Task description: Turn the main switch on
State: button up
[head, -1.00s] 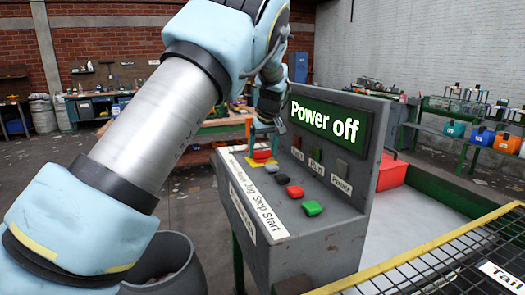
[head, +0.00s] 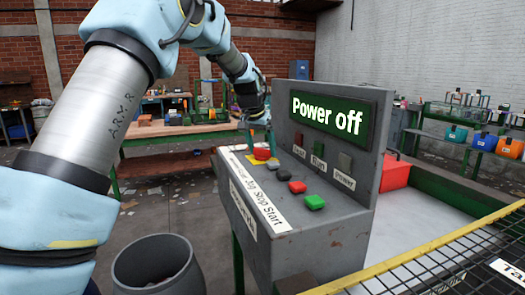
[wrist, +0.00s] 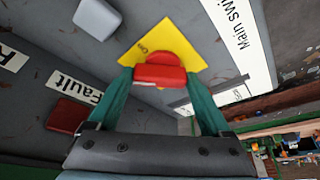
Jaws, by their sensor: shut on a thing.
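The main switch is a red handle (wrist: 160,72) on a yellow plate (wrist: 158,50) in the wrist view. In the head view the red handle (head: 262,154) sits at the far left end of the grey console's sloped top. My gripper (wrist: 158,80) has its two teal fingers on either side of the red handle and is shut on it. In the head view my gripper (head: 259,134) points down onto the switch from above. The console display (head: 327,114) reads "Power off". The handle's exact angle is hard to tell.
Grey, red and green buttons (head: 314,202) line the console top beside the switch. Dark indicator lamps (head: 345,161) sit below the display. A grey bin (head: 157,262) stands left of the console, and a yellow-edged mesh guard (head: 440,255) is at the right front.

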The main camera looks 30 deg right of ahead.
jog(key=m+g, duration=0.1)
jog(key=m, duration=0.3)
jog(key=shift+w+a+r+m+g+h, duration=0.2)
jog(key=shift+m+g+h, duration=0.1)
jog(key=shift+g, duration=0.1)
jog(key=shift+f+m+g+p, duration=0.1)
jog(key=shift+m+g+p, duration=0.7)
jog(key=shift+m, duration=1.1)
jog(key=o, duration=1.2)
jog(key=shift+c, duration=0.2)
jog(key=b+v, duration=0.2)
jog(key=v, duration=0.8)
jog(key=shift+r, duration=0.3)
jog(key=shift+w+a, duration=0.1)
jog(key=shift+a, duration=0.1)
